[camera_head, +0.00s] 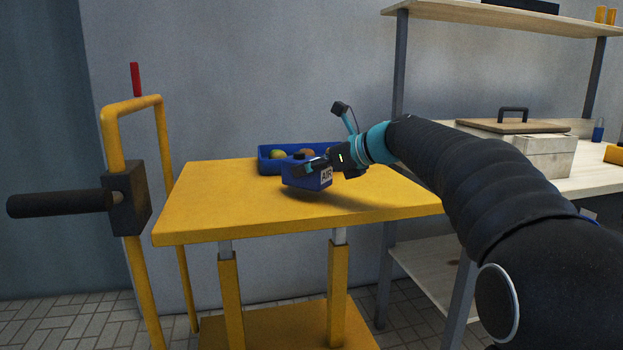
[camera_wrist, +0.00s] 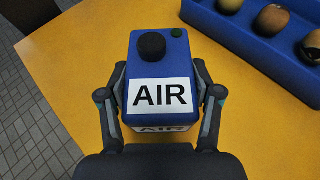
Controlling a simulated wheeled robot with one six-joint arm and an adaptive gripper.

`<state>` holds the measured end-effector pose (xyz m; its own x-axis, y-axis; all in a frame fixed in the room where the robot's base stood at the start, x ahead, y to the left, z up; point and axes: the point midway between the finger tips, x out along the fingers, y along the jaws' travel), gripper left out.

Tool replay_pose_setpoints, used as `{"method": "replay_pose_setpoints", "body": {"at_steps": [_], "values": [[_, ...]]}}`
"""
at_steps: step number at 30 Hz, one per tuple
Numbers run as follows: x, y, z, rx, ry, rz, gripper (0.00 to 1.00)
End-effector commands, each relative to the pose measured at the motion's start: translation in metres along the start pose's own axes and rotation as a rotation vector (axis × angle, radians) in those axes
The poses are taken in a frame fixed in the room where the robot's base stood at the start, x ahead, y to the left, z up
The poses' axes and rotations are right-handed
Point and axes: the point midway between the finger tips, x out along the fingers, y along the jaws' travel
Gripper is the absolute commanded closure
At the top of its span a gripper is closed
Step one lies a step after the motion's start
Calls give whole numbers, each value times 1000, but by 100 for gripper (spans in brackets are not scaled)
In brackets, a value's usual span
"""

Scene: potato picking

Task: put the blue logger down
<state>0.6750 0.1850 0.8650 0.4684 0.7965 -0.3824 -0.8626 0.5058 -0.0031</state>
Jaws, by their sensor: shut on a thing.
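The blue logger (camera_wrist: 159,73) is a blue box with a white AIR label, a black knob and a small green button on top. It also shows in the head view (camera_head: 307,177), over the yellow lift table (camera_head: 205,205). My gripper (camera_wrist: 161,98) is shut on it, one finger on each side. The logger looks upright, close to the tabletop. A dark shadow lies on the table to its right in the head view. Whether its underside touches the table is hidden.
A blue tray (camera_head: 265,164) with several potatoes stands behind the logger at the table's back edge. The table's left and front are clear. A yellow handle frame (camera_head: 115,140) rises at the left. A workbench (camera_head: 577,178) with a pale box (camera_head: 545,156) is at right.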

Motion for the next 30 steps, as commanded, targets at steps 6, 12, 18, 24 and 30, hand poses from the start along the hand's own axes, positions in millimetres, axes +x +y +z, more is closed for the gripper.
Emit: {"method": "replay_pose_setpoints", "body": {"at_steps": [6, 12, 18, 24, 30], "values": [[7, 0, -18, 0, -2, 1, 74], [7, 0, -17, 0, -1, 1, 74], [8, 0, -19, 0, -1, 1, 7], [8, 0, -19, 0, -1, 1, 7], [4, 0, -17, 0, -1, 0, 7]]}}
